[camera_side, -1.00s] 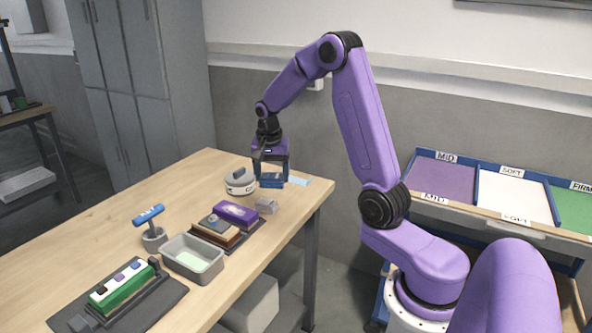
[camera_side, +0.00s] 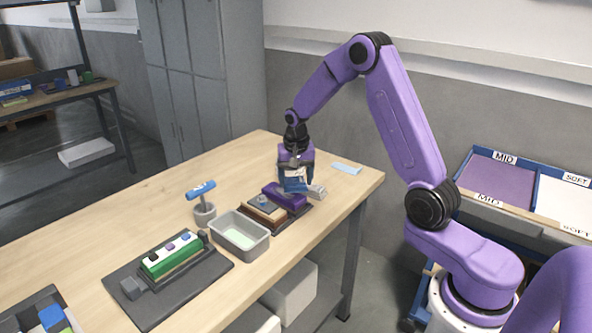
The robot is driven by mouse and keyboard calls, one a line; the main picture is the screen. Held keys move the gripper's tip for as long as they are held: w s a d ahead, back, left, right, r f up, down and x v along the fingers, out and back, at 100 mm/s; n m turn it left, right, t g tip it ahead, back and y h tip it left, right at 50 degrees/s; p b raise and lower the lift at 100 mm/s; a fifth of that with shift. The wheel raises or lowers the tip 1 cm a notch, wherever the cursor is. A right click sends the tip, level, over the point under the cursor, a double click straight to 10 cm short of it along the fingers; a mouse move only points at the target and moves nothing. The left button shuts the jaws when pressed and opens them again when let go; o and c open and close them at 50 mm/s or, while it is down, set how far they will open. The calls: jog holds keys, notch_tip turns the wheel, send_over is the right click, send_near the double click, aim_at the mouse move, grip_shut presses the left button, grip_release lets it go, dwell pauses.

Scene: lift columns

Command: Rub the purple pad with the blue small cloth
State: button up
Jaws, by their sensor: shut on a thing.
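The purple pad (camera_side: 281,197) lies on a dark base near the right edge of the table, beside a brown and cream block. My gripper (camera_side: 294,178) points down and is shut on the blue small cloth (camera_side: 293,185). The cloth is at the pad's far end and overlaps it in the picture. I cannot tell whether the cloth touches the pad. The gripper hides part of what lies behind it.
A grey tray (camera_side: 240,247) stands in front of the pad, with a blue-handled tool (camera_side: 202,190) in a cup beside it. A green block (camera_side: 170,255) sits on a dark mat. A light blue sheet (camera_side: 346,168) lies at the far right.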

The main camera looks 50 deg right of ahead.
jog(key=shift+f, duration=0.85)
jog(key=shift+w+f, duration=0.15)
jog(key=shift+f, duration=0.75)
jog(key=shift+w, duration=0.8)
jog(key=shift+c, duration=0.4)
jog(key=shift+w, duration=4.1)
jog(key=shift+s, duration=5.05)
jog(key=shift+r, duration=4.1)
